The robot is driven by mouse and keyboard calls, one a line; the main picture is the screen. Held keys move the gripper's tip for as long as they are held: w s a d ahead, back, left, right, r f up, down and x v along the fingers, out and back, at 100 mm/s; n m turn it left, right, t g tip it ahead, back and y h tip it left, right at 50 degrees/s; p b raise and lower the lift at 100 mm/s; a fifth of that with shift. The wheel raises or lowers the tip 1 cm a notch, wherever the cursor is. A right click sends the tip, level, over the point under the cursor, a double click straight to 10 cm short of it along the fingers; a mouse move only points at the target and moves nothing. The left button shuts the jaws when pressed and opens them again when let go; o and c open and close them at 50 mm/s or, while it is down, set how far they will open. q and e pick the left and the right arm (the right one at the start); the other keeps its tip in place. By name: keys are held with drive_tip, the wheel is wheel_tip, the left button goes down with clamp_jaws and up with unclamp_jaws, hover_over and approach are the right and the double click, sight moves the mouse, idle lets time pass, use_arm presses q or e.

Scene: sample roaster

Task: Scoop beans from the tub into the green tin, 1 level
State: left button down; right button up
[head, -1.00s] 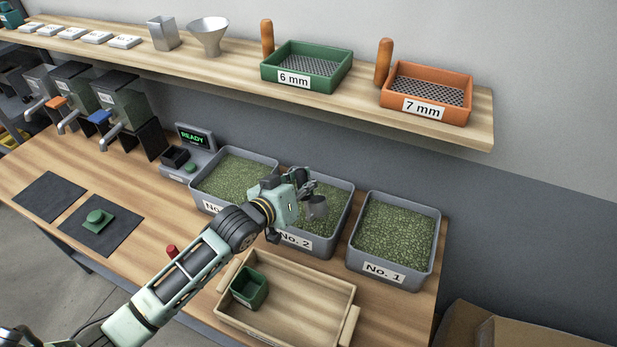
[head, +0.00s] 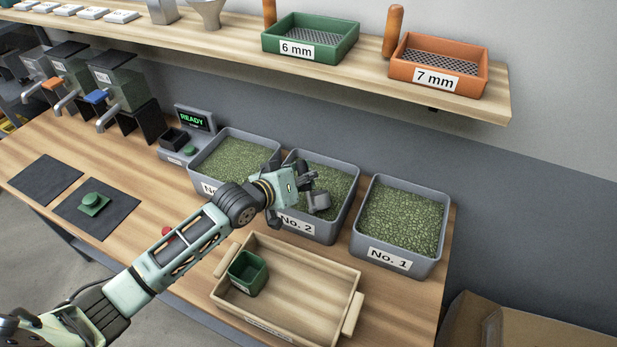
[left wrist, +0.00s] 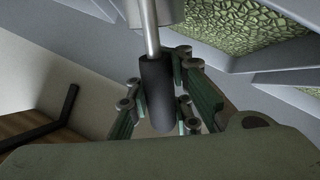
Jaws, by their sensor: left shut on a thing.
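My left gripper (head: 303,190) is over the No. 2 tub (head: 308,229), which holds green beans. It is shut on the scoop (head: 319,202), whose grey metal cup hangs over the tub's front part. Whether beans are in the cup cannot be told. The open green tin (head: 248,273) stands at the left in the wooden tray (head: 305,308), in front of the tubs. My right gripper is not in view.
The No. 1 tub (head: 402,222) stands right of No. 2; another bean tub (head: 208,187) stands left, its label partly hidden. A scale reading READY (head: 193,122) is behind. A green lid (head: 93,203) lies on a dark mat. A shelf with sieves (head: 310,40) overhangs the back.

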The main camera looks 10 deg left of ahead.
use_arm(q)
wheel_tip(320, 180, down, 4)
drive_tip(key=w+a+b, duration=0.2)
drive_tip(key=w+b, duration=0.1)
drive_tip(key=b, duration=0.3)
drive_tip(key=s+r+m+t, duration=0.1)
drive_tip(key=r, duration=0.1)
drive_tip(key=s+d+r+m+t, duration=0.1)
drive_tip(key=r+m+t, duration=0.1)
drive_tip(key=shift+s+d+b, duration=0.15)
drive_tip(key=shift+d+b, duration=0.05)
drive_tip(key=shift+b, duration=0.2)
idle(0.7)
drive_tip(key=shift+r, duration=0.1)
